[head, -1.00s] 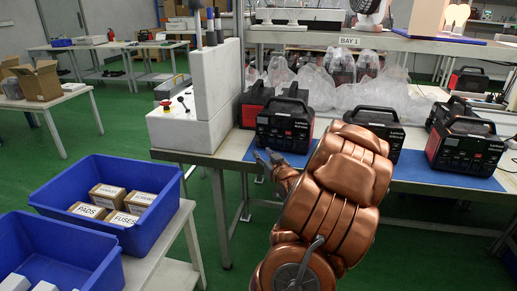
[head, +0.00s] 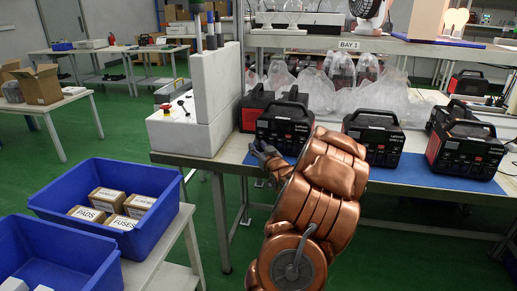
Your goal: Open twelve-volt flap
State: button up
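Several black and red power stations with top handles stand on the bench. The one nearest my gripper is the left front power station (head: 284,124). A middle power station (head: 374,138) stands right of it, partly behind my arm. A right power station (head: 466,150) stands further right. My gripper (head: 258,148) is at the lower left front of the left power station, small and dark against the bench. I cannot tell from this view whether it touches the station or how far its fingers are apart. No twelve-volt flap can be made out at this size.
A blue mat (head: 408,172) lies under the stations on the bench (head: 190,160). A white block-shaped fixture (head: 200,135) with a red button (head: 166,107) stands to the left. Clear plastic bags (head: 330,90) lie behind. Blue bins (head: 100,232) stand at lower left.

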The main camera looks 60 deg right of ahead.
grip_shut()
dwell(0.3)
jog(key=shift+w+f+h+b, duration=0.15)
jog(key=shift+h+b, duration=0.15)
jog(key=shift+b, duration=0.15)
